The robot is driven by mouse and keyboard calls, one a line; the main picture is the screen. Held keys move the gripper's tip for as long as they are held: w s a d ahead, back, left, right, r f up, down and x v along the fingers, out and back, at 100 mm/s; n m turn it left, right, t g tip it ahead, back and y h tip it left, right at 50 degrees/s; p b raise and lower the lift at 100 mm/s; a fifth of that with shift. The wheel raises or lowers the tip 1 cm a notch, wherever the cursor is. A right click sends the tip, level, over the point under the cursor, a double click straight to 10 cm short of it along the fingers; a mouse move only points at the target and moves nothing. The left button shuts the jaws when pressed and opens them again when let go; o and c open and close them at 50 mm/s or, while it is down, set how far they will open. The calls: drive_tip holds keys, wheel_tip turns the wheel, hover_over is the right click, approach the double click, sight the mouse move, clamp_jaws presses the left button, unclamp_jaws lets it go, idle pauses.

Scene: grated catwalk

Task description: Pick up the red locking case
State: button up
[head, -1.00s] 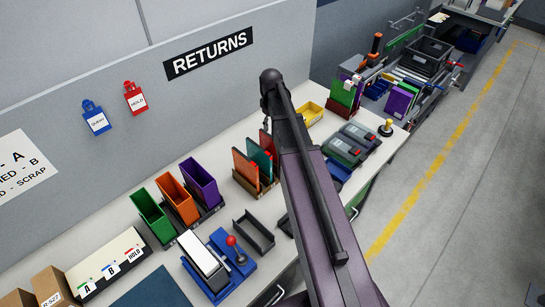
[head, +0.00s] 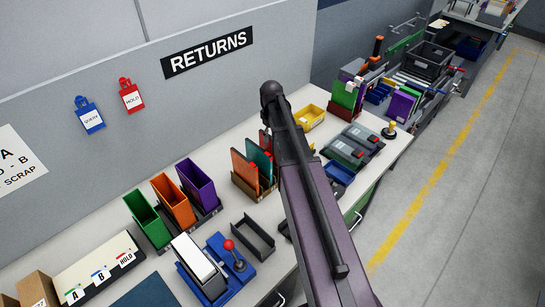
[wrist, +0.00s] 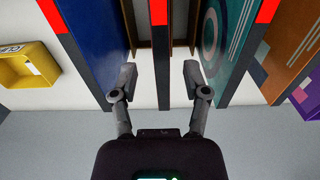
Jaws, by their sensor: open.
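In the wrist view my gripper (wrist: 162,82) is open, its fingers on either side of a case seen edge-on (wrist: 160,48). This thin edge is black with a red end; its broad faces are turned away, and I cannot see contact. In the head view a red sliver (head: 265,140) shows behind the teal case (head: 261,158) and orange case (head: 244,173). My arm hides the gripper and the rest there.
A yellow bin (head: 311,117) stands behind the rack and also shows in the wrist view (wrist: 28,66). Green, orange and purple holders (head: 174,200) stand to the left. An empty black tray (head: 252,238) lies in front. The neighbouring cases stand close to my fingers.

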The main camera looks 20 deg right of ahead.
drive_tip(key=shift+f, duration=0.2)
drive_tip(key=f+b, duration=0.4)
drive_tip(key=b, duration=0.1)
drive_tip(key=shift+s+f, duration=0.2)
drive_tip(key=shift+f, duration=0.2)
idle(0.6)
clamp_jaws()
